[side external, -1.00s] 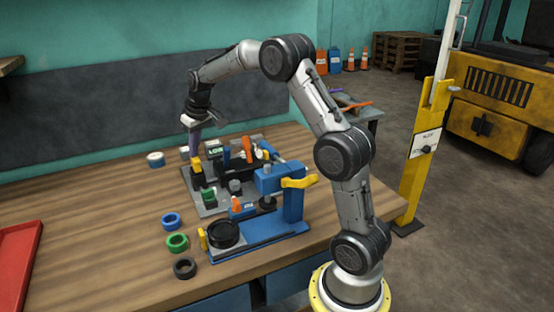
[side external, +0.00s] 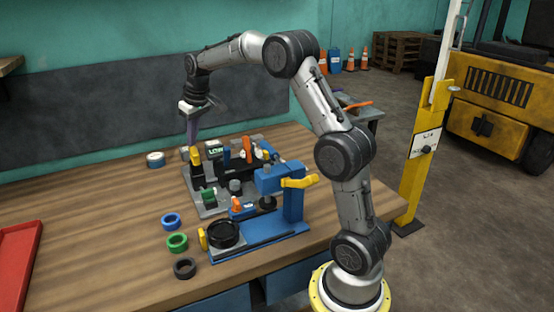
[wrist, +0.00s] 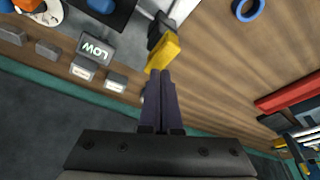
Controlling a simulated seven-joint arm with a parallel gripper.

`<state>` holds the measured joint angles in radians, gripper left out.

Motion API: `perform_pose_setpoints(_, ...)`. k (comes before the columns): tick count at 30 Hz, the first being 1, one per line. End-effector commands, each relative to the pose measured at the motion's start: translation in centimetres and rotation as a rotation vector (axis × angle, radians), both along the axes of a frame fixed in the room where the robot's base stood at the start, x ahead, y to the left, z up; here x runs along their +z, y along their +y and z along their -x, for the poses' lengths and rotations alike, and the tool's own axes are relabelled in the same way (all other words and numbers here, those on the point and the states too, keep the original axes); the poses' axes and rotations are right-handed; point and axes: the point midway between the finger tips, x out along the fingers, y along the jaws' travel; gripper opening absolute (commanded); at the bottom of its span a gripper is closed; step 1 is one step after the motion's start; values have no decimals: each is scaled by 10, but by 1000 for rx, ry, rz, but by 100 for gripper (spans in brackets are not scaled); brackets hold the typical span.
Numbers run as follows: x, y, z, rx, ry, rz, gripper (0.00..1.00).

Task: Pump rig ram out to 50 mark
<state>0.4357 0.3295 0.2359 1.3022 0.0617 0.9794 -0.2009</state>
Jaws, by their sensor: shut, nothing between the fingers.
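My gripper (side external: 191,142) is shut and empty, pointing down. Its dark fingertips (wrist: 160,73) are right at the yellow grip's edge; I cannot tell whether they touch. The ram's scale and the 50 mark are not readable.
A blue press (side external: 292,205) with a yellow handle stands in front of the rig. Blue (side external: 171,221), green (side external: 177,242) and black (side external: 185,268) rings lie to its left. A red tray (side external: 15,262) is at far left. Bench between tray and rings is clear.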

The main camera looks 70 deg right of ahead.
Motion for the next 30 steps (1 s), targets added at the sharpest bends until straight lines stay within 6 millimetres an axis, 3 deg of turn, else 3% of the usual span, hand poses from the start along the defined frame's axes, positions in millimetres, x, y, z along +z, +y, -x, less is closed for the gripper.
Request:
perform_pose_setpoints(8,3,0,0,0,-1,0,0)
perform_pose_setpoints(21,41,0,-1,0,-2,1,0)
perform_pose_setpoints(30,50,0,0,0,0,0,0)
